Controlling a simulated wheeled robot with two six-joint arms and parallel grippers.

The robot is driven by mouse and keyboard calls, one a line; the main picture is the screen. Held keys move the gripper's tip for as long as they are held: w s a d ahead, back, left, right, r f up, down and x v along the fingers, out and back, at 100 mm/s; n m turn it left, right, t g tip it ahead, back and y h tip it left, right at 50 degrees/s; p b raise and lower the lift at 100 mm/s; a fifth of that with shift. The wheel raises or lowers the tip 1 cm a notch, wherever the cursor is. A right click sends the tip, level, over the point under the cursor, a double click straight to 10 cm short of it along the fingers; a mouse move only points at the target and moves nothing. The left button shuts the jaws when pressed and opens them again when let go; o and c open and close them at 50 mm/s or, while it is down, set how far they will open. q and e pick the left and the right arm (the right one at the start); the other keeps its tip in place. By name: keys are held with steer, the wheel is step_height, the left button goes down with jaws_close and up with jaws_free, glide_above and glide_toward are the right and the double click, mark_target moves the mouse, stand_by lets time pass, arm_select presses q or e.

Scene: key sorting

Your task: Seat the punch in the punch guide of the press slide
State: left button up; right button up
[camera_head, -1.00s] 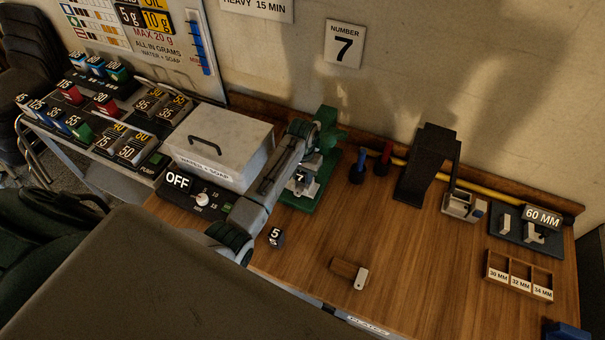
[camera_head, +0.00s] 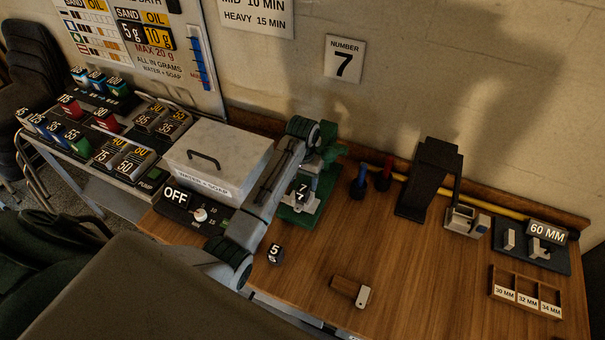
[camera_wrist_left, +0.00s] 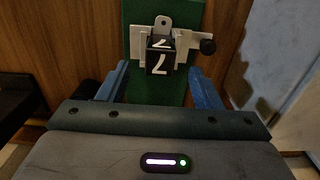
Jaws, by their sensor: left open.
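The punch (camera_head: 302,190), a small black block with a white 7, stands at the grey metal punch guide (camera_wrist_left: 189,44) of the green press (camera_head: 297,214). In the left wrist view the punch (camera_wrist_left: 160,63) shows a 7 on two faces and appears upright between the guide's sides. How deep it sits is hidden. My left gripper (camera_wrist_left: 161,80) is open, its blue fingers apart on either side of the punch with gaps visible. In the head view my left arm partly covers the press, and the fingertips are hard to make out. My right gripper is not in view.
A black block marked 5 (camera_head: 275,253) stands on the bench (camera_head: 400,285) near my left arm. A grey lidded box (camera_head: 217,158) is left of the press. Blue and red handles (camera_head: 359,182), a black stand (camera_head: 430,178) and a wooden tray (camera_head: 526,294) are right.

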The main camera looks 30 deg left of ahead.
mark_target(303, 189)
arm_select(q)
steer(key=shift+r+b, duration=0.45)
steer(key=shift+r, duration=1.9)
